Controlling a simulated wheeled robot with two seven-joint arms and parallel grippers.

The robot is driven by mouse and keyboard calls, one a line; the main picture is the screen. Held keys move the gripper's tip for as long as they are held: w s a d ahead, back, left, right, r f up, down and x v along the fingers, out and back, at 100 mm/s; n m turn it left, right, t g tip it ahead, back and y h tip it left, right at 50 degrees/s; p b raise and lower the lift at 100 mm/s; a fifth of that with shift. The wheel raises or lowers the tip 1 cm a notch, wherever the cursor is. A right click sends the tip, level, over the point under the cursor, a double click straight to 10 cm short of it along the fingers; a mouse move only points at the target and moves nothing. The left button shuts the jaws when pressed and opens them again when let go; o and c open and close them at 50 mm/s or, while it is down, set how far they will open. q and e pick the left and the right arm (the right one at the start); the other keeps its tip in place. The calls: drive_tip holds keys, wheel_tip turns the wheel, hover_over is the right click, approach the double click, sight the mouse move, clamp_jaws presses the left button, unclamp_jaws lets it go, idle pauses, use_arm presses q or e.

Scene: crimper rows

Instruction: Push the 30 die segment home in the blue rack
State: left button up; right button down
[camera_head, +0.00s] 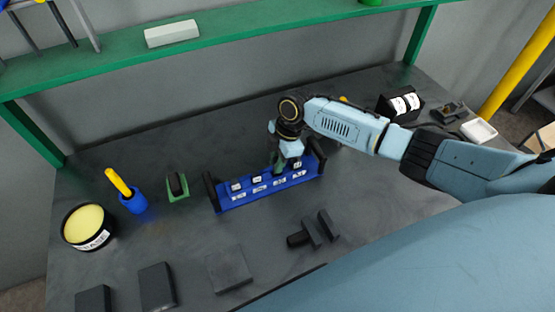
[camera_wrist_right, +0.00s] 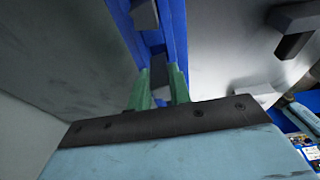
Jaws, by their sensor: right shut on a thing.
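The blue rack (camera_head: 228,204) stands on the dark bench in the head view, with black end plates and several white labels along its front. Dark die segments with white tops sit in it, one near its left end (camera_head: 237,187). My right gripper (camera_head: 279,166) reaches down into the right half of the rack. In the right wrist view its green fingers (camera_wrist_right: 159,88) are shut on a dark die segment (camera_wrist_right: 158,72) at the blue rack (camera_wrist_right: 172,28). The labels are too small to read, so I cannot confirm the 30. My left gripper is not in view.
Left of the rack are a green holder (camera_head: 177,187), a blue cup (camera_head: 133,203) with a yellow handle, and a round yellow-topped tin (camera_head: 88,226). Dark blocks (camera_head: 229,269) lie in front. A black labelled holder (camera_head: 400,104) stands back right. A green shelf (camera_head: 230,44) crosses behind.

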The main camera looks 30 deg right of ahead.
drive_tip(key=shift+f+b, duration=0.8)
drive_tip(key=shift+f, duration=0.4)
drive_tip(key=c, duration=1.2)
unclamp_jaws()
drive_tip(key=v, duration=1.3)
drive_tip(key=shift+r, duration=0.15)
